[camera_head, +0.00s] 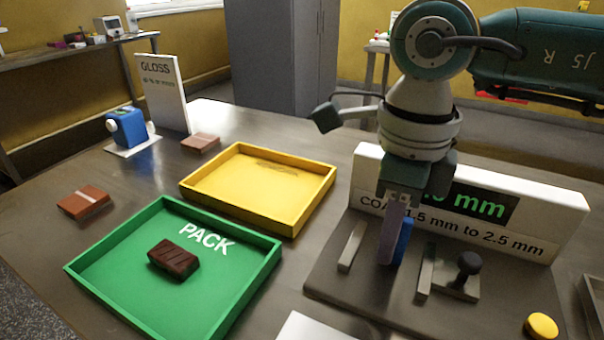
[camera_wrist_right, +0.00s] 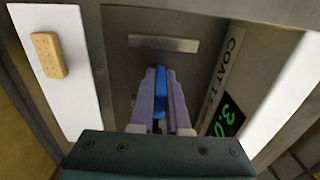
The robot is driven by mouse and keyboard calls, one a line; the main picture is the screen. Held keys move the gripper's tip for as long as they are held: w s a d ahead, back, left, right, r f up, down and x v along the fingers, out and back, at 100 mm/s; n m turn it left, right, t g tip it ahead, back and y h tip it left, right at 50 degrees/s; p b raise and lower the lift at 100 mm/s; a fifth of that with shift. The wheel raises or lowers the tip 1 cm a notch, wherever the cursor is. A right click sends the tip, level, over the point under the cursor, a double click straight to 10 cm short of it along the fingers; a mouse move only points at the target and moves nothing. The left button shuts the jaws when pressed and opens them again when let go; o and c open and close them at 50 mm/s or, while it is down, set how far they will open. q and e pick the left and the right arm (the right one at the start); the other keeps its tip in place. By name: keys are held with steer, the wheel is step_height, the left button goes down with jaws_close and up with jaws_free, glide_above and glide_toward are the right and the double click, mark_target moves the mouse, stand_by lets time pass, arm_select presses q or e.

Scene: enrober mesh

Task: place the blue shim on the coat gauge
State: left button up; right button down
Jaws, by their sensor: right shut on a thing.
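My right gripper (camera_head: 396,238) is shut on the blue shim (camera_head: 404,240) and holds it upright over the coat gauge. The blue shim also shows between the two fingers in the right wrist view (camera_wrist_right: 160,88). The coat gauge has a dark base plate (camera_head: 330,285) with two pale metal bars and a black knob (camera_head: 468,264), and a white panel (camera_head: 570,215) with a green "mm" readout behind. The shim is between the two bars in the head view; I cannot tell whether it touches the plate. My left gripper is not in view.
A green PACK tray (camera_head: 100,285) holds a dark chocolate bar (camera_head: 174,259). A yellow tray (camera_head: 262,222) stands behind it. A gloss sign (camera_head: 165,90), a blue device (camera_head: 127,127) and brown bars (camera_head: 84,201) are at the left. A yellow button (camera_head: 541,326) is front right.

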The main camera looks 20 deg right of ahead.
steer(key=shift+f, duration=0.2)
steer(key=c, duration=0.9)
jaws_free()
steer(key=shift+r, duration=0.1)
step_height(320, 180, up, 12)
steer(key=shift+r+p, duration=0.15)
steer(key=shift+p, duration=0.15)
